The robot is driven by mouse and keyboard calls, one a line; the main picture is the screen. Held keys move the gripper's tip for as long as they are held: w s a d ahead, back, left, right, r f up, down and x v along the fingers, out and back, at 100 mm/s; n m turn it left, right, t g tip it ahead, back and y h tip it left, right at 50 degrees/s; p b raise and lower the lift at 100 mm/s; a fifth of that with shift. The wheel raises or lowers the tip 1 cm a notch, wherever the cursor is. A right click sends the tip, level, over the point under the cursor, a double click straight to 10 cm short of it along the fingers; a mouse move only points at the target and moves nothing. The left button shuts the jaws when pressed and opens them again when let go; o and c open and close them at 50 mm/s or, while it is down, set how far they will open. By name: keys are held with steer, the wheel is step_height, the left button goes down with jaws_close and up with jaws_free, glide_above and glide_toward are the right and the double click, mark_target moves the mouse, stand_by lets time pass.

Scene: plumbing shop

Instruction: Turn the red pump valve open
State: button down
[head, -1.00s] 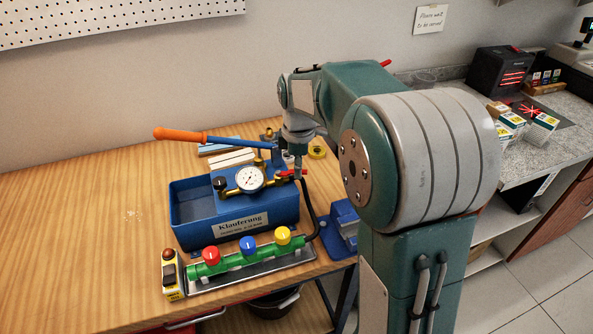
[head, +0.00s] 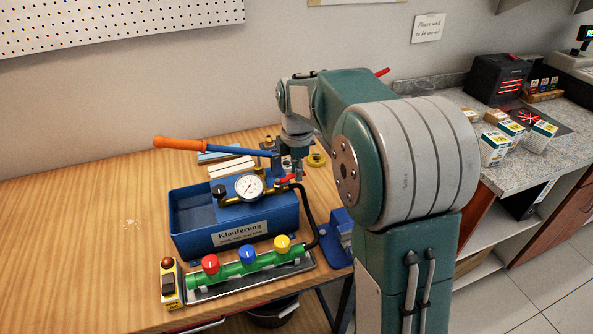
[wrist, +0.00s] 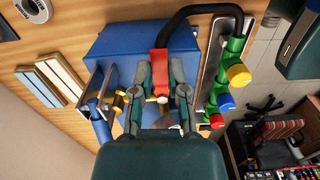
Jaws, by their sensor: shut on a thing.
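The blue test pump (head: 235,222) stands on the wooden bench with its gauge (head: 250,186) on top. Its red valve handle (head: 289,179) is right of the gauge, on the brass fitting, and points up and to the right in the head view. My gripper (head: 297,177) reaches down at the handle from above. In the wrist view the red handle (wrist: 160,64) lies between the two fingers of my gripper (wrist: 160,75), which is shut on it. The fingers partly hide the brass fitting.
The orange-handled pump lever (head: 180,144) extends left above the pump. A black hose (head: 311,215) curves from the pump to the green manifold (head: 235,270) with red, blue and yellow knobs. The bench's left side is clear.

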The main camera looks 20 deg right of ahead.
steer(key=c, duration=0.6)
jaws_free()
steer(key=shift+c, duration=0.2)
step_height(320, 180, up, 12)
steer(key=shift+w+f, duration=0.1)
steer(key=shift+f, duration=0.05)
